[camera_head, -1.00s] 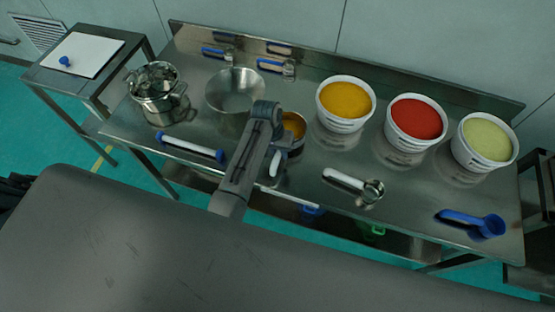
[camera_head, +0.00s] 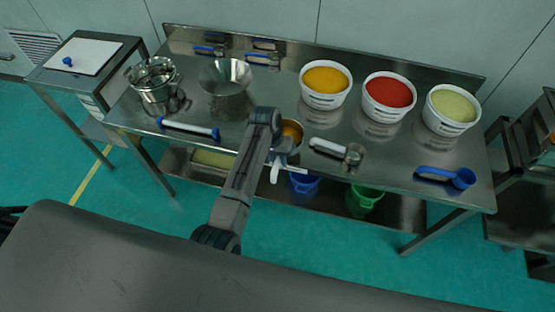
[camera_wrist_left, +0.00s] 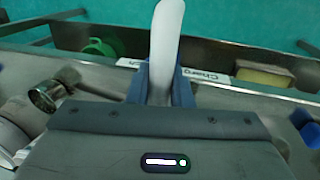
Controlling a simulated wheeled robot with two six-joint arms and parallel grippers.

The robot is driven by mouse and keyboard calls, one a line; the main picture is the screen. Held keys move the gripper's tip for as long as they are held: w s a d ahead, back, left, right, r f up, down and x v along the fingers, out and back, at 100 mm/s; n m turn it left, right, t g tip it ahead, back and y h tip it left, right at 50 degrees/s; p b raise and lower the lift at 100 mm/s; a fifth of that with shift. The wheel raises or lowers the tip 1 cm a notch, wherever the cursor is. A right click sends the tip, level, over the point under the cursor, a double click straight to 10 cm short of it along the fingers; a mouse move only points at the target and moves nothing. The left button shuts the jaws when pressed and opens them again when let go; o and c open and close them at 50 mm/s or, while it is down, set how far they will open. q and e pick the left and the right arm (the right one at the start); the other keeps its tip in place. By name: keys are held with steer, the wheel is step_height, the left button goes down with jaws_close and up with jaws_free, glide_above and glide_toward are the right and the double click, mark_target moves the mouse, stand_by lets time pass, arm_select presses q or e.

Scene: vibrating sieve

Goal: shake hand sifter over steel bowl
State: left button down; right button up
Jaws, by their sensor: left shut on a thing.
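The hand sifter (camera_head: 291,131) is a round steel cup with orange powder in it, in the head view near the table's front edge. Its white handle (camera_head: 275,172) points toward the front; in the left wrist view this handle (camera_wrist_left: 165,45) stands up between the blue fingers. My left gripper (camera_wrist_left: 160,85) is shut on the handle. In the head view my arm hides part of the sifter and most of the gripper. I cannot tell whether the sifter touches the table. The steel bowl (camera_head: 226,73) stands behind and to the left, apart from the sifter. My right gripper is not in view.
Yellow (camera_head: 325,88), red (camera_head: 389,96) and pale green (camera_head: 452,110) tubs stand at the back right. A white-handled scoop (camera_head: 352,154) and blue scoop (camera_head: 458,178) lie in front. A blue-ended rod (camera_head: 188,127) and stacked steel pot (camera_head: 155,85) are left.

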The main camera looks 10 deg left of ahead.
arm_select(q)
steer(key=shift+r, duration=4.25)
steer(key=shift+w+a, duration=0.5)
steer(key=shift+w+a, duration=0.2)
steer(key=shift+a, duration=0.1)
